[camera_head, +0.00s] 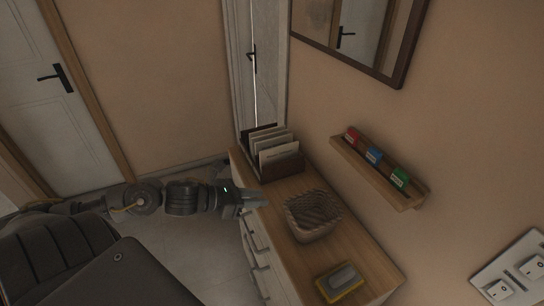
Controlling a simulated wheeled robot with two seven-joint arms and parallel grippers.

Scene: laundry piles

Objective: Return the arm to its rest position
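My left arm (140,198) comes in from the left and reaches out level toward the wooden dresser (347,249). My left gripper (262,200) is at the dresser's left edge, beside the drawer fronts and left of the wicker basket. I see nothing held in it, but its fingers are too small and close together to tell open from shut. My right gripper is not in view.
On the dresser stand a letter holder with envelopes (278,153), a wicker basket (313,214) and a yellow-and-grey sponge-like block (340,281). A wall shelf (378,172) holds small coloured boxes. A mirror (362,30) hangs above. Floor (200,258) is clear left of the drawers.

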